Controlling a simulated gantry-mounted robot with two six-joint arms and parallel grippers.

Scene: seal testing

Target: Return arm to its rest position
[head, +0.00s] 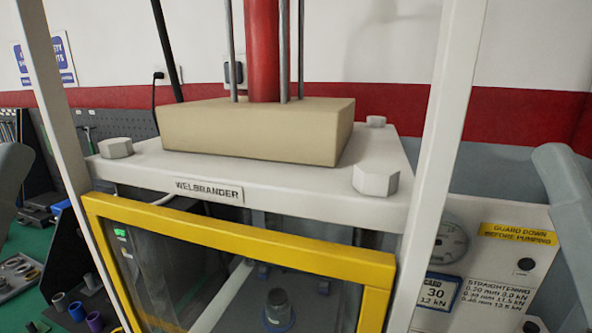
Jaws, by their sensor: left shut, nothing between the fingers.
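In the head view, a grey link of my left arm (14,180) cuts in at the left edge. A matching grey link of my right arm (570,205) stands at the right edge. I can make out no fingertips of either gripper, and no object held by either arm. Both links are at the sides, apart from the press (290,180) in the middle.
The press has a yellow-framed clear guard (240,236), a beige block (255,130) and a red column (263,50) on top. White posts (440,130) flank it. A dark cylinder (278,306) sits behind the guard.

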